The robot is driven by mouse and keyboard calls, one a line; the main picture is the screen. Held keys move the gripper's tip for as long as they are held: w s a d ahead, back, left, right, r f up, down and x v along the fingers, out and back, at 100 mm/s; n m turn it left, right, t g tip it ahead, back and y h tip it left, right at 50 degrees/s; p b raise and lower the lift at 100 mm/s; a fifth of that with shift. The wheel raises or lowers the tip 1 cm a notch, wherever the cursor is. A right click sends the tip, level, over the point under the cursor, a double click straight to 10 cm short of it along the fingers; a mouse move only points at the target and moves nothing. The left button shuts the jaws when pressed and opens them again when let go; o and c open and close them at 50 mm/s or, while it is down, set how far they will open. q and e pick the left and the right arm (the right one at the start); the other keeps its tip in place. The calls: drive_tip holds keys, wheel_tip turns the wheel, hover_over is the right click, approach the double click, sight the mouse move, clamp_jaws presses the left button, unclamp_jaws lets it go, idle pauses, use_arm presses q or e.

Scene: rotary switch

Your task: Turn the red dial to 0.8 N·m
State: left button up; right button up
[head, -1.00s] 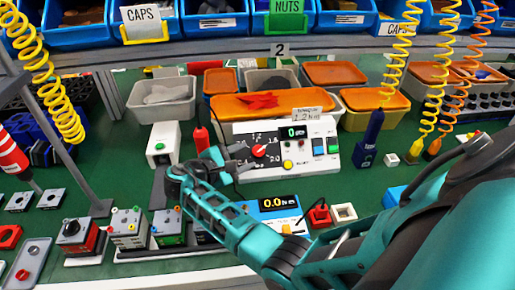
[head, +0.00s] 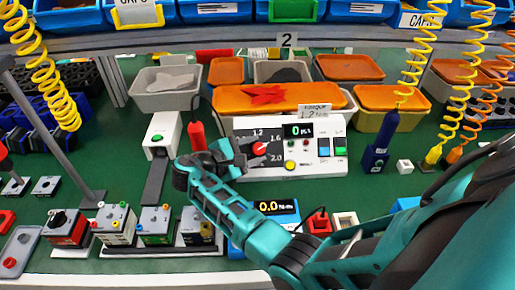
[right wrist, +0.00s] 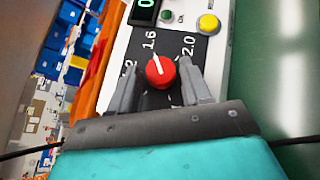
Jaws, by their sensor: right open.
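The red dial (right wrist: 160,72) sits on the dark scale plate of a white control box. In the right wrist view its white pointer line points close to the 1.6 mark, with 1.2 to the left and 2.0 to the right. My right gripper (right wrist: 160,66) is open, with one finger on each side of the dial; I cannot tell whether either finger touches it. In the head view my right gripper (head: 238,155) reaches the box from the left and partly covers the red dial (head: 253,149). My left gripper is not in view.
The box's display (head: 298,130) shows 0, and a tag reading 1.2 N·m (head: 315,112) stands behind it. A red screwdriver (head: 197,136) stands left of the box. An orange-lidded bin (head: 235,103) is behind it. A blue meter (head: 272,208) lies in front.

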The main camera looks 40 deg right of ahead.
drive_tip(key=shift+d, duration=0.1)
idle(0.3)
drive_tip(key=c, duration=0.8)
drive_tip(key=shift+o, duration=0.2)
drive_tip(key=shift+s+r+n+t+h+p, duration=0.15)
drive_tip(key=shift+n+t+h+p, duration=0.2)
drive_tip(key=shift+n+p, duration=0.4)
drive_tip(key=shift+n+t+p, duration=0.35)
drive_tip(key=shift+t+p, duration=0.05)
drive_tip(key=shift+t, duration=0.15)
drive_tip(key=shift+f+n+t, duration=0.35)
drive_tip(key=shift+n+t, duration=0.25)
drive_tip(key=shift+n, duration=0.1)
drive_tip(key=o, duration=0.8)
drive_tip(key=shift+c, duration=0.2)
